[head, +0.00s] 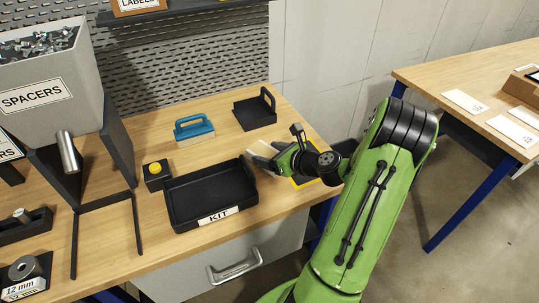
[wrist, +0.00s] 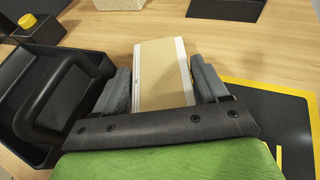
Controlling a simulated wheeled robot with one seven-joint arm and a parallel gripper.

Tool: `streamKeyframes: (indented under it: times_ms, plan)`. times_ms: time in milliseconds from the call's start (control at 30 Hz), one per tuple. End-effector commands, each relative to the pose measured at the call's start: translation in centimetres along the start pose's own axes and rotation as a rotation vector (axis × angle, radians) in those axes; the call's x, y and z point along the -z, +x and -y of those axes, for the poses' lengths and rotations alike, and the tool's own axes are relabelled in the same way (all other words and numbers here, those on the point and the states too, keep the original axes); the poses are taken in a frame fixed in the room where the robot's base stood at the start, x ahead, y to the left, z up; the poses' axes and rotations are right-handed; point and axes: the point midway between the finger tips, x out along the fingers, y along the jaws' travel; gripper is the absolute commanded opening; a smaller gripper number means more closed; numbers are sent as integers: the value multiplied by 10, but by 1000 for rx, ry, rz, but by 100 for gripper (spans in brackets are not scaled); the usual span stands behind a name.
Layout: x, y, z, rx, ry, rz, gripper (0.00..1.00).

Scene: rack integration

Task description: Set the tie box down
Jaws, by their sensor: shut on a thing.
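The tie box (wrist: 163,73), tan on top with white sides, is between the two grey fingers of my gripper (wrist: 165,88) in the wrist view. My gripper is shut on it. In the head view my gripper (head: 262,160) is over the workbench, just right of the black KIT tray (head: 183,222), and mostly hides the box. A black mat with a yellow border (wrist: 270,115) lies to the right of the box in the wrist view. I cannot tell whether the box touches the bench.
The KIT tray's handle and wall (wrist: 22,128) are close at my gripper's left. A blue-handled block (head: 194,128), a black handled tray (head: 254,112) and a yellow button box (head: 155,174) stand behind. A SPACERS bin (head: 45,95) is at left. Bare wood lies between them.

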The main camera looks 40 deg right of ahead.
Motion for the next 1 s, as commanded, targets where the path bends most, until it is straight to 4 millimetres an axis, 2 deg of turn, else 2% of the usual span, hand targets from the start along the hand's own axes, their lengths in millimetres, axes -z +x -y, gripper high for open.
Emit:
streamKeyframes:
  times_ms: [67,100,267,567,667,900,1000]
  plan:
    - [2,1,0,0,1,0,40]
    - [2,1,0,0,0,0,76]
    - [2,1,0,0,0,0,99]
    - [-2,-1,0,0,-1,0,99]
    - [-1,-17,2,5,1,-3,99]
    - [-3,-83,2,7,3,-2,99]
    - [-2,-104,1,5,2,-1,99]
